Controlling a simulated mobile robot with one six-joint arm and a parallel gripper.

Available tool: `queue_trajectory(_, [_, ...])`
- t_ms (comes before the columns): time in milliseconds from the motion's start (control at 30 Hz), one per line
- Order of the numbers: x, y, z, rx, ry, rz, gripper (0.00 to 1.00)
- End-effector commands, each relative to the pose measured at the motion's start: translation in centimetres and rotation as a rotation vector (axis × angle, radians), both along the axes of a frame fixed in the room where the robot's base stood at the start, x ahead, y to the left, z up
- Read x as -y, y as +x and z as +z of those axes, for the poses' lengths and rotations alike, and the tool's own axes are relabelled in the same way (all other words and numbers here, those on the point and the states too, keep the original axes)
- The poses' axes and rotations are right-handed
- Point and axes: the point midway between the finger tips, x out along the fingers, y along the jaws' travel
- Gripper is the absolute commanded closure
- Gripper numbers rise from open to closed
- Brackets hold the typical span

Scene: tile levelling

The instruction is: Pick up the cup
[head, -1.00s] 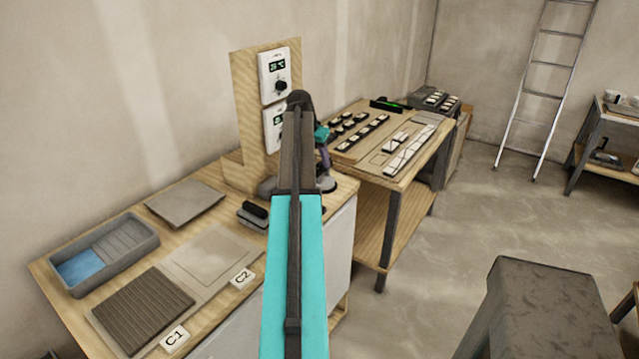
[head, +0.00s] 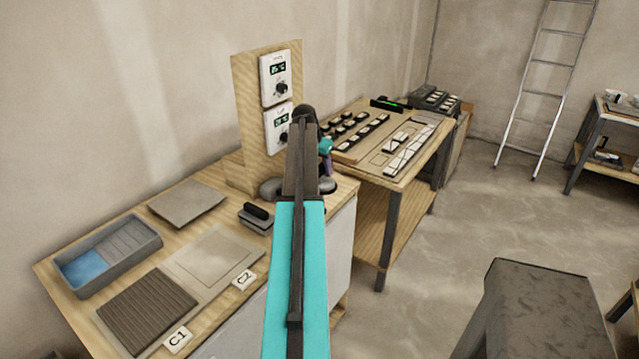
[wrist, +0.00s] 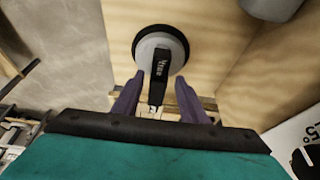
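A suction cup (wrist: 177,50) with a round grey disc, black rim and black labelled handle is on the wooden bench top. In the wrist view it is just ahead of my gripper (wrist: 159,80). The purple fingers are apart, one on each side of the handle, with gaps visible. In the head view the cup (head: 326,186) shows partly beside my arm, which hides most of my gripper. A second grey round base (head: 270,188) stands to the left and shows at the top right edge of the wrist view (wrist: 271,7).
An upright wooden panel (head: 243,120) with two thermostats rises behind the cups. A black-handled float (head: 256,218) lies in front on the left. A grey tray (head: 108,256) and tile boards are further left. A second table (head: 400,175) with tiles stands beyond.

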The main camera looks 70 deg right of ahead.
Motion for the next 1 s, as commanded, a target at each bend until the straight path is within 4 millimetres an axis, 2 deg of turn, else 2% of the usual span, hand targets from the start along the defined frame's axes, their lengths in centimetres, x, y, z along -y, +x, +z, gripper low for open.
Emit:
queue_trajectory(200, [0.27,-0.08,-0.67,0.000,0.000,0.000,0.61])
queue_trajectory(667, [0.26,-0.13,-0.65,0.000,0.000,-0.001,0.61])
queue_trajectory(700, [0.26,-0.13,-0.65,0.000,0.000,-0.001,0.63])
queue_trajectory(767, [0.26,-0.13,-0.65,0.000,0.000,-0.001,0.73])
queue_trajectory(900, [0.26,-0.11,-0.65,0.000,0.000,-0.001,0.96])
queue_trajectory(933, [0.26,-0.11,-0.65,0.001,0.000,-0.001,1.00])
queue_trajectory(1000, [0.30,-0.11,-0.56,0.001,-0.002,-0.001,1.00])
